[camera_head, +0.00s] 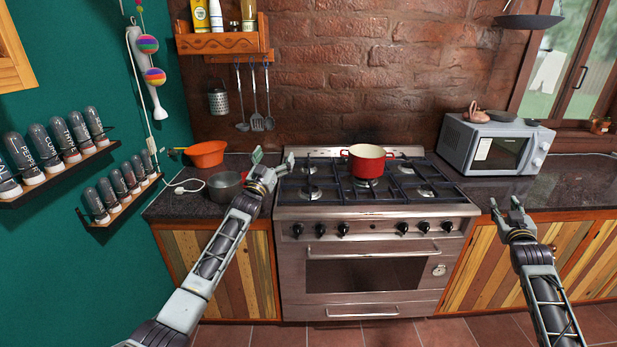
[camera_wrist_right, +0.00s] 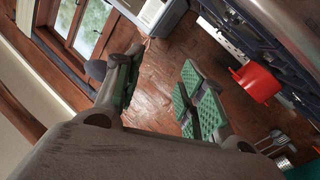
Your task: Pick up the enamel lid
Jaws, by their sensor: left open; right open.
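I cannot make out an enamel lid for certain in either view. A red pot (camera_head: 366,161) with a pale inside stands uncovered on the stove's back middle; it also shows in the right wrist view (camera_wrist_right: 257,82). My left gripper (camera_head: 273,160) is open beside a grey metal pot (camera_head: 224,186) at the stove's left edge, partly covering that pot's right side. My right gripper (camera_head: 505,204) is open and empty in front of the right counter; its green-padded fingers (camera_wrist_right: 160,88) show apart in the right wrist view.
The stove (camera_head: 378,218) stands between two dark counters. An orange bowl (camera_head: 206,153) sits on the left counter. A microwave (camera_head: 492,147) on the right counter carries small objects, one flat and dark (camera_head: 502,116). Bottles on wall racks line the left. The counter right of the microwave looks mostly clear.

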